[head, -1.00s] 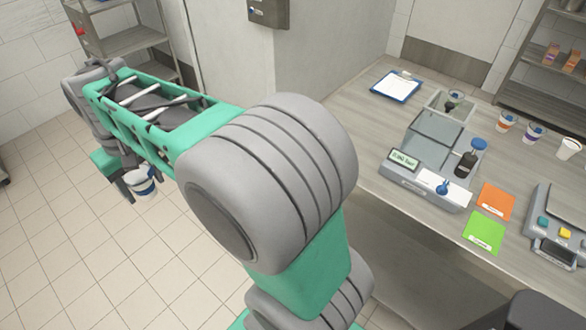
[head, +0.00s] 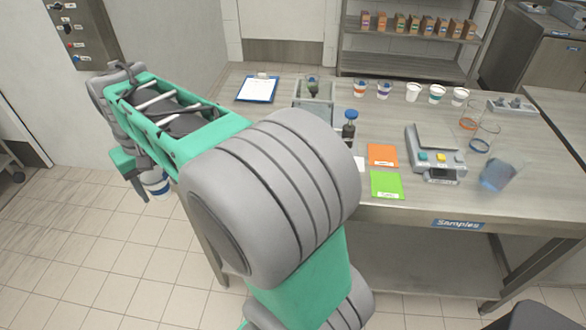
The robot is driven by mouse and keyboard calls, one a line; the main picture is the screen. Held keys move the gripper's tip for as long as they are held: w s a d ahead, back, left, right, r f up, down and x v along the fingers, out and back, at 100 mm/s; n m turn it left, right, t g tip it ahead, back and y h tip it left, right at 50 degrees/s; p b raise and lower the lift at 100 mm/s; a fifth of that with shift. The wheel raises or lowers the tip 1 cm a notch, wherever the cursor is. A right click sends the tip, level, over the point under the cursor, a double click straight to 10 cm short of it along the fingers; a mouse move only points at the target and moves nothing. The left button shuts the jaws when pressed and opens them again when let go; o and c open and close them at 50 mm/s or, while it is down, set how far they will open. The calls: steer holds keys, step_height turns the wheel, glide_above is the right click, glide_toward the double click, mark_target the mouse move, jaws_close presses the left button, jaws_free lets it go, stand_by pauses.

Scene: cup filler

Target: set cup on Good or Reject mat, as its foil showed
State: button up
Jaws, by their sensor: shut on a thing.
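My gripper (head: 139,172) is at the left in the head view, low beside my arm and out over the floor. It is shut on a white cup (head: 156,183) with a blue band, which hangs upright, away from the table. The fingers partly hide the cup, and its top cannot be made out. The orange mat (head: 382,153) and the green mat (head: 387,182) lie bare on the table, orange behind green. Their labels are too small to read.
The filler machine (head: 312,100) stands behind my arm, mostly hidden. A dark bottle (head: 349,125) is beside it. A grey scale-like device (head: 435,150) is right of the mats. Several cups (head: 413,92) line the back. A beaker (head: 497,176) is near the front edge. A clipboard (head: 257,88) lies back left.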

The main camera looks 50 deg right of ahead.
steer(key=s+d+m+b, duration=0.1)
steer(key=s+d+m, duration=0.4)
steer(key=d, duration=0.6)
steer(key=s+d+m, duration=0.3)
steer(key=s+d, duration=0.3)
steer(key=d, duration=0.6)
steer(key=s+d+m+g+h+b, duration=0.1)
steer(key=s+d+m, duration=0.45)
steer(key=s, duration=0.65)
steer(key=s+d+m+g+b, duration=0.1)
steer(key=s+d+m, duration=0.4)
steer(key=s, duration=0.7)
steer(key=n+p, duration=0.2)
steer(key=p, duration=0.1)
glide_above(387, 181)
steer(key=shift+m+t, duration=0.25)
steer(key=shift+t, duration=0.05)
step_height(387, 181, down, 11)
steer(key=shift+a+r, duration=0.1)
steer(key=shift+a, duration=0.05)
step_height(387, 181, down, 3)
steer(key=shift+f, duration=0.25)
steer(key=o, duration=1.4)
steer(key=shift+o, duration=0.2)
